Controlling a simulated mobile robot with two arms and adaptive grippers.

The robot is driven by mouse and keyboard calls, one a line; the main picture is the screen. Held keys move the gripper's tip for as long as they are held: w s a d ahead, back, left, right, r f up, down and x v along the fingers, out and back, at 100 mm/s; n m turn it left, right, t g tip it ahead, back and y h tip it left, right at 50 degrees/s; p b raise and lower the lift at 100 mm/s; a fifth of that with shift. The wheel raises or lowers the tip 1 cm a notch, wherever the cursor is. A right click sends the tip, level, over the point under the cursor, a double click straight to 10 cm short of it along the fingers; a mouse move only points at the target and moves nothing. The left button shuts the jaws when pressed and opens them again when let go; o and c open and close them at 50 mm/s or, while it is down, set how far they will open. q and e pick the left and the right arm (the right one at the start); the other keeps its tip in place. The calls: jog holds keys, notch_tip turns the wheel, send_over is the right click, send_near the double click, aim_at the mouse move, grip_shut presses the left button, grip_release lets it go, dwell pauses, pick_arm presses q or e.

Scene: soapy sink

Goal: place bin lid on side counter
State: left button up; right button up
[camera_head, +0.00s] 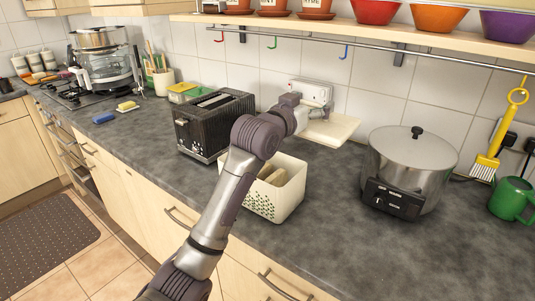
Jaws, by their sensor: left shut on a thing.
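The bin lid (337,130) is a flat cream-white panel at the back of the counter, near the tiled wall. My left gripper (314,113) is shut on its left edge. Whether the lid touches the counter is hard to tell. The open bin (289,204) is a cream-white box with small holes in its front, standing in front of the toaster's right side. Tan pieces, perhaps bread, show inside it. My left arm covers the bin's left part. My right gripper is not in view.
A black toaster (203,128) stands left of the bin, and a steel cooker (411,166) stands right of the lid. A wall socket (318,91) is behind the gripper. The dark side counter (330,205) is clear between bin and cooker.

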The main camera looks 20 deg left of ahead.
pick_arm(q)
jog(key=s+a+f, duration=0.1)
jog(key=a+f, duration=0.1)
jog(key=a, duration=0.1)
jog(key=s+a+f+p, duration=0.1)
jog(key=a+f, duration=0.1)
jog(key=a, duration=0.2)
jog(key=s+a+f, duration=0.1)
jog(key=a+f, duration=0.1)
jog(key=a, duration=0.2)
jog(key=shift+s+a+f, duration=0.1)
jog(key=shift+f, duration=0.3)
notch_tip(320, 180, down, 4)
jog(key=shift+r+p, duration=0.25)
jog(key=shift+p, duration=0.65)
jog(key=shift+f, duration=0.25)
jog(key=o, duration=1.1)
jog(key=shift+f, duration=0.1)
jog(key=shift+c, duration=0.2)
